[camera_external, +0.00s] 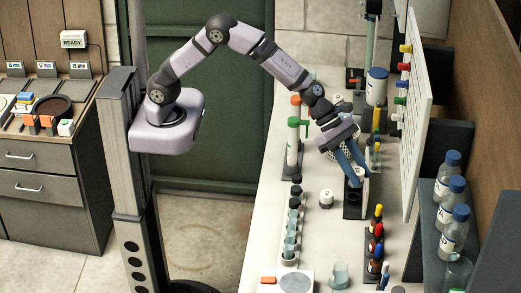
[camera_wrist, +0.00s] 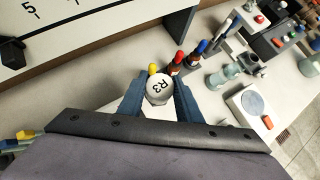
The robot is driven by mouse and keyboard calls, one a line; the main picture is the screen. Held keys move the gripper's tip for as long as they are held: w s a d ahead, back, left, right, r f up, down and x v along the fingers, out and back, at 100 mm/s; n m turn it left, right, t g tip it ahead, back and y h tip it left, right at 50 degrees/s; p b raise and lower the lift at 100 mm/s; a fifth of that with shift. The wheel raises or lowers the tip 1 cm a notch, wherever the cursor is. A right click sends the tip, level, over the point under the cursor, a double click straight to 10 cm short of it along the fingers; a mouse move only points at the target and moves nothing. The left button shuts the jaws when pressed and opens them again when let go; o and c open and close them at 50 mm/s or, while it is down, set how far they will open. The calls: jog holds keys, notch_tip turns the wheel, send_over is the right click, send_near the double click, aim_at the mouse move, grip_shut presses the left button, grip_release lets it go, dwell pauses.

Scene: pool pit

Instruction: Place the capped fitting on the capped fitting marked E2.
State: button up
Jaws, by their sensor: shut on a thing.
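A white round capped fitting marked R3 (camera_wrist: 159,88) sits between the two blue fingers of my gripper (camera_wrist: 158,100) in the wrist view. My gripper (camera_external: 356,174) is shut on it, angled down above the bench's right half in the external view. A small white capped piece (camera_external: 326,198) stands on the bench to the left of my gripper; its marking is too small to read. I cannot make out the mark E2 in either view.
A black stand (camera_external: 352,205) is just below my gripper. A row of bottles with coloured caps (camera_external: 376,240) stands in front of it, and a rack of dark-capped vials (camera_external: 292,225) to the left. A white board (camera_external: 414,115) rises on the right.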

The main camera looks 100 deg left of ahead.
aim_at(358, 170)
notch_tip(358, 170, up, 11)
jog(key=p, duration=0.1)
jog(key=shift+f, duration=0.1)
jog(key=w+a+f+n+t+y+b, duration=0.1)
jog(key=a+f+n+y+b, duration=0.3)
jog(key=a, duration=1.2)
jog(key=w+a+f+n+t, duration=0.15)
jog(key=a+f, duration=0.45)
jog(key=a, duration=1)
jog(key=s+a+f+n+g+y+b, duration=0.1)
jog(key=s+a+f+n+y+b, duration=0.3)
jog(key=a, duration=0.9)
jog(key=s+a+f+n+p, duration=0.15)
jog(key=s+a, duration=0.45)
jog(key=a, duration=0.8)
jog(key=shift+n+g+y, duration=0.25)
jog(key=shift+n+y, duration=0.15)
jog(key=a+r, duration=0.1)
jog(key=w+a, duration=0.1)
jog(key=a+r, duration=0.1)
jog(key=a, duration=0.1)
jog(key=shift+w+r+b, duration=0.3)
jog(key=shift+r, duration=0.05)
